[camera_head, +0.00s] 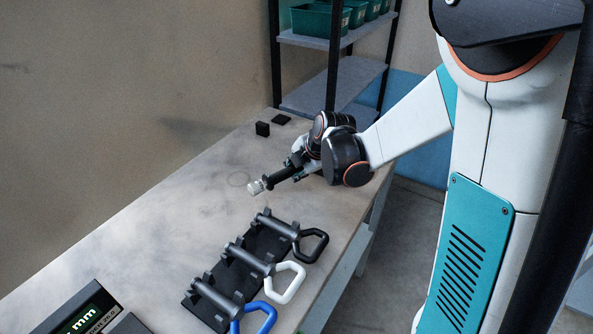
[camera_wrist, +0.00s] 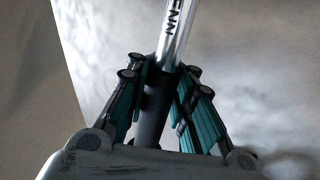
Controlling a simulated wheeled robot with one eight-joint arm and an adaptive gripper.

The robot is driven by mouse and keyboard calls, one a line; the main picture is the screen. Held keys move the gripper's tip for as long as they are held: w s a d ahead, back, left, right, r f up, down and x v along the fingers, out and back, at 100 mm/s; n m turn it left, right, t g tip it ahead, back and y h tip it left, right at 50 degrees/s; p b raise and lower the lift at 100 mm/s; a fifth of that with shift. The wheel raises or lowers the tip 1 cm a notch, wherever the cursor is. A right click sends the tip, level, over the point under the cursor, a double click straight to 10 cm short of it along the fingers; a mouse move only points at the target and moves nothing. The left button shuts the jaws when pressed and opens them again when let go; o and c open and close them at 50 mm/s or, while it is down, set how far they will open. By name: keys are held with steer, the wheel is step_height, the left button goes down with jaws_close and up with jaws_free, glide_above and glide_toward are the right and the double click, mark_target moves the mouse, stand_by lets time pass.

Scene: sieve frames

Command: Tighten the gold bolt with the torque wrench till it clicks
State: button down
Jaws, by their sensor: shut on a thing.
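My gripper (camera_head: 298,166) is over the far part of the table in the head view. In the wrist view my gripper (camera_wrist: 160,88) is shut on the black handle of a tool with a bright silver shaft and dark lettering. I take this tool to be the torque wrench (camera_wrist: 178,32). In the head view the torque wrench (camera_head: 278,177) points left and down from my gripper, with a pale shiny end over the table. I cannot tell whether that end touches anything. I do not make out a gold bolt in either view.
A black rack (camera_head: 194,301) holds grey cylindrical tools with black, white and blue loop handles. A small black block (camera_head: 262,128) stands at the back near the shelf (camera_head: 315,41) with green bins. The table's left middle (camera_head: 150,230) is clear.

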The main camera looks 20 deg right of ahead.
steer(key=shift+w+a, duration=0.1)
steer(key=shift+w, duration=0.3)
steer(key=shift+w+m, duration=0.3)
steer(key=shift+m, duration=0.1)
steer(key=shift+w+a+h, duration=0.1)
steer(key=shift+w+h, duration=0.2)
steer(key=shift+w, duration=0.05)
steer(key=shift+w+a+m, duration=0.1)
steer(key=shift+w+m, duration=0.3)
steer(key=shift+m, duration=0.1)
steer(key=shift+w+h, duration=0.3)
steer(key=shift+w, duration=0.05)
steer(key=shift+w+m, duration=0.35)
steer(key=shift+m, duration=0.15)
stand_by(0.4)
steer(key=shift+s, duration=0.25)
steer(key=shift+s+n, duration=0.25)
steer(key=shift+n, duration=0.15)
steer(key=shift+r, duration=0.1)
